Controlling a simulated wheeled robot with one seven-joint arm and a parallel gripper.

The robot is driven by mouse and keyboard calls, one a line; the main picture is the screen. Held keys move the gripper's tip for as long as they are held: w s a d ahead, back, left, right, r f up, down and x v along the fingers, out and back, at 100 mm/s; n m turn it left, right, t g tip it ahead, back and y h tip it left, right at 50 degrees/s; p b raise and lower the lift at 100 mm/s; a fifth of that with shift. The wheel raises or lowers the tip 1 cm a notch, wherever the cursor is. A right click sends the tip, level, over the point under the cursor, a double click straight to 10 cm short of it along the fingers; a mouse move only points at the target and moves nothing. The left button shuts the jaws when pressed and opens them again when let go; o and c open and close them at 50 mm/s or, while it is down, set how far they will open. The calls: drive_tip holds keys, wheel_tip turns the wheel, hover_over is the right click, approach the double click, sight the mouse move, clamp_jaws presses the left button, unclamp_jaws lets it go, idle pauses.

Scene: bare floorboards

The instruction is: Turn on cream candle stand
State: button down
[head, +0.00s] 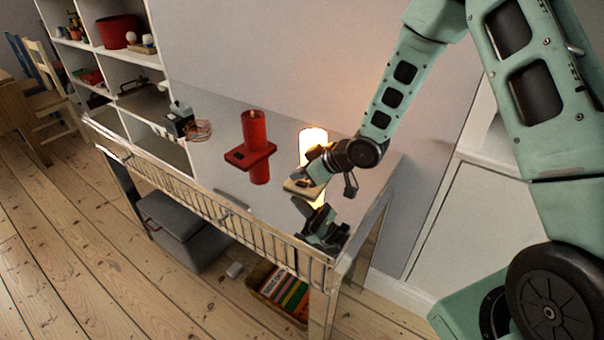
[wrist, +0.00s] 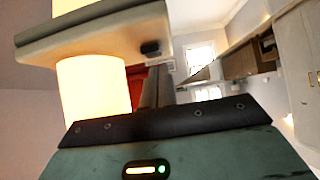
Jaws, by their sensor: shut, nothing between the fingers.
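The cream candle stand (head: 300,188) is on the glossy tabletop, with a flat cream holder and a pale candle (head: 313,138) glowing brightly. Light shows on the wall behind it. My gripper (head: 319,172) is shut and empty, right at the holder's right side. In the wrist view the holder (wrist: 90,38) crosses the upper left, with a small dark button (wrist: 150,48) near its corner. The shut fingers (wrist: 158,82) point towards that button; I cannot tell whether they touch it. A glowing column (wrist: 93,92) shows below the holder.
A red candle stand (head: 252,152) stands left of the cream one. A small dark appliance (head: 180,120) is farther left on the table (head: 222,120). A railing edges the table front. White shelves (head: 100,50) stand behind left; a grey box (head: 180,230) is beneath.

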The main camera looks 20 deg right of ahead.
drive_tip(key=p+v, duration=0.2)
drive_tip(key=v, duration=1.5)
drive_tip(key=shift+s, duration=0.15)
drive_tip(key=shift+r, duration=0.1)
drive_tip(key=s+a+r+g+h, duration=0.3)
drive_tip(key=s+a, duration=0.4)
drive_tip(key=s, duration=0.5)
drive_tip(key=s+a+r+g+h, duration=0.3)
drive_tip(key=s+a, duration=0.5)
drive_tip(key=s, duration=0.3)
drive_tip(key=shift+s+a+m+g, duration=0.25)
drive_tip(key=shift+s+m+g, duration=0.15)
drive_tip(key=shift+g, duration=0.3)
drive_tip(key=shift+w, duration=0.1)
